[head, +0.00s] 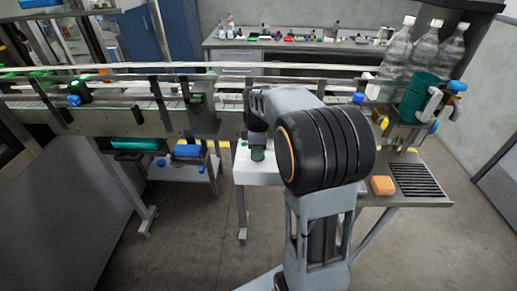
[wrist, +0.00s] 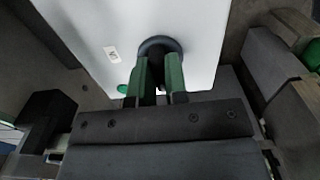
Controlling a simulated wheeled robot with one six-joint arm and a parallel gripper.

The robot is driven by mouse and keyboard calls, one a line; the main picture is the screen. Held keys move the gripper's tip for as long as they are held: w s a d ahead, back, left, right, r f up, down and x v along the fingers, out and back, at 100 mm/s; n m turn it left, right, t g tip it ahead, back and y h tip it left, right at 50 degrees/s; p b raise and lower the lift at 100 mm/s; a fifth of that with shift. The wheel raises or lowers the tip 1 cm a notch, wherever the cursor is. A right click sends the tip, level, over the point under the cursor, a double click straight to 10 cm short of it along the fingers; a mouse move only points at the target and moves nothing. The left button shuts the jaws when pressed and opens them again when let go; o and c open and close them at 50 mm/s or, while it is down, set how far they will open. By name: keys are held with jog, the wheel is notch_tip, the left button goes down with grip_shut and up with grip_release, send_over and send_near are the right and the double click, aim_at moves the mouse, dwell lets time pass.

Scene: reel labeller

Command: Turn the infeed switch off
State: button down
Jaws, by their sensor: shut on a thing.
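A dark round knob (wrist: 158,44), which looks like the infeed switch, sits on a white panel (wrist: 90,25) in the wrist view. A small label (wrist: 112,53) that seems to read ON, upside down, is left of it. My gripper (wrist: 158,70) has its green fingers closed at the knob, one on each side. The knob's grip part is hidden between the fingers. In the head view my gripper (head: 257,150) points down over the white box (head: 243,172) beside the conveyor; the knob is hidden there.
A green round button (wrist: 122,88) sits close left of my fingers. The conveyor (head: 130,120) runs behind the box. A side table (head: 425,200) at right carries an orange block (head: 382,185). Large clear bottles (head: 400,50) and a green cylinder (head: 418,95) stand at back right.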

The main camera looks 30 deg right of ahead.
jog(key=c, duration=1.1)
grip_release()
jog(key=shift+c, duration=0.2)
jog(key=shift+r, duration=0.1)
notch_tip(320, 180, up, 14)
jog(key=shift+f, duration=0.2)
